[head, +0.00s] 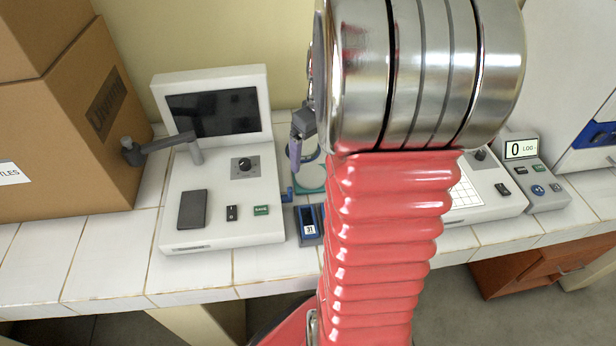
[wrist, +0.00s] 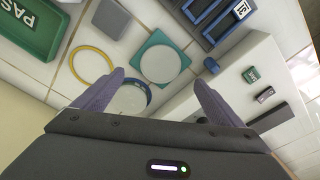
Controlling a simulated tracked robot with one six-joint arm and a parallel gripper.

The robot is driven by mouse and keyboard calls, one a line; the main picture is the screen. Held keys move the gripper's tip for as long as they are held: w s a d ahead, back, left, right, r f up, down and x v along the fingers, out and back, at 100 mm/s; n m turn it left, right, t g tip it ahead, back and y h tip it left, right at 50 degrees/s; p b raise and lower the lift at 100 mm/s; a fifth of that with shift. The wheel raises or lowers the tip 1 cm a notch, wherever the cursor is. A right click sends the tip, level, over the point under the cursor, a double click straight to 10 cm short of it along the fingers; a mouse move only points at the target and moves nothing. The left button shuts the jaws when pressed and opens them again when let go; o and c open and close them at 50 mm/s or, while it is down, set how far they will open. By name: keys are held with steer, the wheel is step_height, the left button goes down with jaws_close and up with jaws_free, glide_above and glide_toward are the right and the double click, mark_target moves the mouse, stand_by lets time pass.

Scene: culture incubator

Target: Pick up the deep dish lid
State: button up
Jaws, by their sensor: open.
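A round pale piece with a blue rim (wrist: 131,97) lies on the tiles in the wrist view. It looks like the deep dish or its lid; I cannot tell which. My gripper (wrist: 158,78) is open and empty, its purple fingers on either side of that piece in the picture. The left finger overlaps its edge in view; contact cannot be told. A white disc (wrist: 160,62) rests on a teal square mat (wrist: 143,46), just beyond it.
A yellow ring (wrist: 71,65), a grey block (wrist: 110,18) and a green PASS tray (wrist: 45,42) lie nearby. A blue rack (head: 308,222) stands in front of the mat. A white device with a screen (head: 214,112) stands left, beside cardboard boxes (head: 60,130).

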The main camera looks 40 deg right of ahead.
mark_target(310, 174)
steer(key=shift+w+f, duration=0.15)
steer(key=shift+f, duration=1.05)
steer(key=shift+f, duration=0.1)
steer(key=shift+w+f, duration=0.2)
steer(key=shift+f, duration=1.05)
steer(key=shift+w+f, duration=0.2)
steer(key=shift+f, duration=1.05)
steer(key=shift+c, duration=0.3)
steer(key=c, duration=1.2)
steer(key=shift+o, duration=0.2)
steer(key=shift+r, duration=0.1)
step_height(310, 174, up, 10)
